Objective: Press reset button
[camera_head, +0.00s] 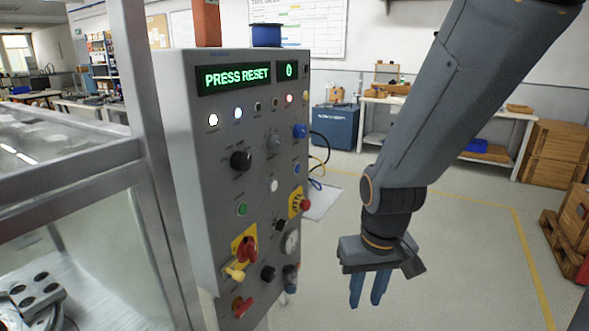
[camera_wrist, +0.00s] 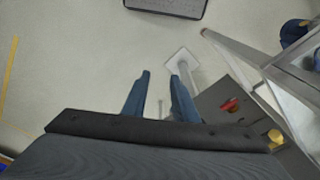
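A grey control panel (camera_head: 222,150) stands upright left of centre in the head view. Its green display (camera_head: 236,78) reads "PRESS RESET", and a smaller display reads "0". The small labels are unreadable, so I cannot tell which is reset. My gripper (camera_head: 368,288) points down to the right of the panel, touching nothing. Its blue fingers (camera_wrist: 160,97) are apart and empty.
A metal-framed glass enclosure (camera_head: 75,190) stands left of the panel. A workbench (camera_head: 450,115) and wooden crates (camera_head: 555,150) are at the back right. The floor (camera_head: 450,240) around my gripper is clear. In the wrist view the panel (camera_wrist: 225,110) lies at lower right.

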